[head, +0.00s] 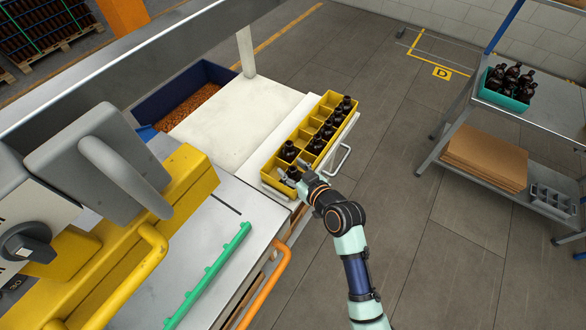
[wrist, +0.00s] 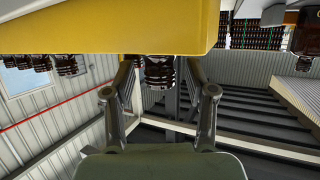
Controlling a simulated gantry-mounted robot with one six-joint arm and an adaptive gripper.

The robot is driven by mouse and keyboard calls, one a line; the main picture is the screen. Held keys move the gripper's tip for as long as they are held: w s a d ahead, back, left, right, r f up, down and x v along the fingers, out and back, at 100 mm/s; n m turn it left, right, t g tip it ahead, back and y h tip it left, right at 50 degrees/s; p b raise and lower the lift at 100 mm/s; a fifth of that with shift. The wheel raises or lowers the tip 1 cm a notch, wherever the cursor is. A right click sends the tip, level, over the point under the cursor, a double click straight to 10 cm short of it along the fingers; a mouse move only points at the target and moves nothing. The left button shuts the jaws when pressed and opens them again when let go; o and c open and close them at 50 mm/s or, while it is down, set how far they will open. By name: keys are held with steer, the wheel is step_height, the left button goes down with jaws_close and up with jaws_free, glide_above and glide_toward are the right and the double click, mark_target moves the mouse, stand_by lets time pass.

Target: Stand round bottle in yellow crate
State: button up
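The yellow crate (head: 275,184) stands on a white surface, with several dark brown bottles upright in its compartments. A dark round bottle (head: 294,172) stands in the crate's near end. My gripper (head: 295,168) is at that near end, with its fingers spread to either side of this bottle. In the wrist view, which appears upside down, the crate (wrist: 110,30) fills the top. The bottle's ribbed neck (wrist: 160,72) sticks out of it between the fingertips of my gripper (wrist: 160,68), with a visible gap on each side. The bottle's body is hidden by the crate wall.
Another bottle (head: 288,151) stands close beside the gripper in the crate. A metal handle (head: 341,160) lies right of the crate. A white board (head: 225,120) is left of it. A shelf (head: 530,115) with a green crate (head: 490,96) of bottles stands far right, across open floor.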

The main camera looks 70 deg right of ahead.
steer(key=v, duration=1.2)
stand_by(0.7)
